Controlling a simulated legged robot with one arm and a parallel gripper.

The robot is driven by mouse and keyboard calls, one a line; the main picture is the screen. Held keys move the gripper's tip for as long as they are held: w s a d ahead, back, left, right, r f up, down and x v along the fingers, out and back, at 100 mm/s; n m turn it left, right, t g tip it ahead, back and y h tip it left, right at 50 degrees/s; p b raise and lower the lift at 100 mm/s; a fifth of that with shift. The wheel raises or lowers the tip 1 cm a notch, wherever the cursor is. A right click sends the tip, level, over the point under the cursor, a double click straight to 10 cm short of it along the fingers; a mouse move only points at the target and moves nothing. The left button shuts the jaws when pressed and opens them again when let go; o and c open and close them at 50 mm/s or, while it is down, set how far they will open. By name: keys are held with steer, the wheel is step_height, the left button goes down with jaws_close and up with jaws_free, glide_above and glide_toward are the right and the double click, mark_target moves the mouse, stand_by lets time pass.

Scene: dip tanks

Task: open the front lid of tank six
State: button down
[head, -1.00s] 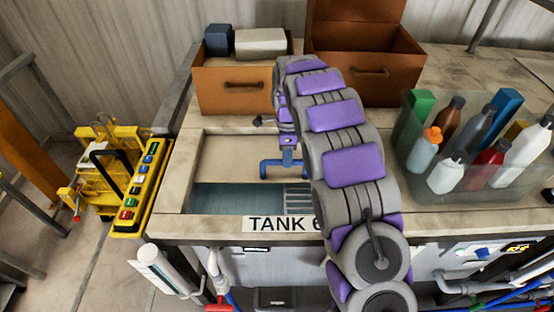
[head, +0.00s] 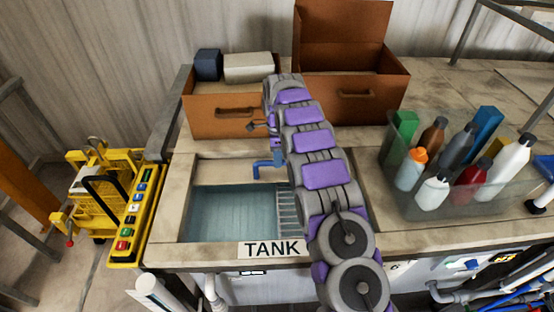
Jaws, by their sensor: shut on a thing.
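The tank (head: 232,214) with blue-green liquid and a ladder-like rack at its right is open at the front. Its label (head: 270,249) reads TANK; the number is hidden by my arm. The beige front lid (head: 215,172) lies flat at the back of the opening, covering only a strip there. A blue handle (head: 262,170) stands on the lid's right part, partly hidden behind my arm. My gripper (head: 279,152), mostly hidden by the arm, is at this handle and shut on it.
Two brown boxes stand behind the tank; the left box (head: 235,116) holds dark and pale blocks, the right box (head: 350,92) has its lid up. A clear bin (head: 465,200) of bottles stands right of my arm. A yellow cart (head: 110,205) stands on the floor at left.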

steer(key=shift+w+p, duration=0.45)
steer(key=shift+w, duration=0.55)
steer(key=c, duration=1)
jaws_free()
steer(key=shift+r, duration=0.1)
step_height(320, 180, up, 7)
steer(key=w+p, duration=0.1)
steer(key=p, duration=1)
steer(key=shift+w, duration=0.35)
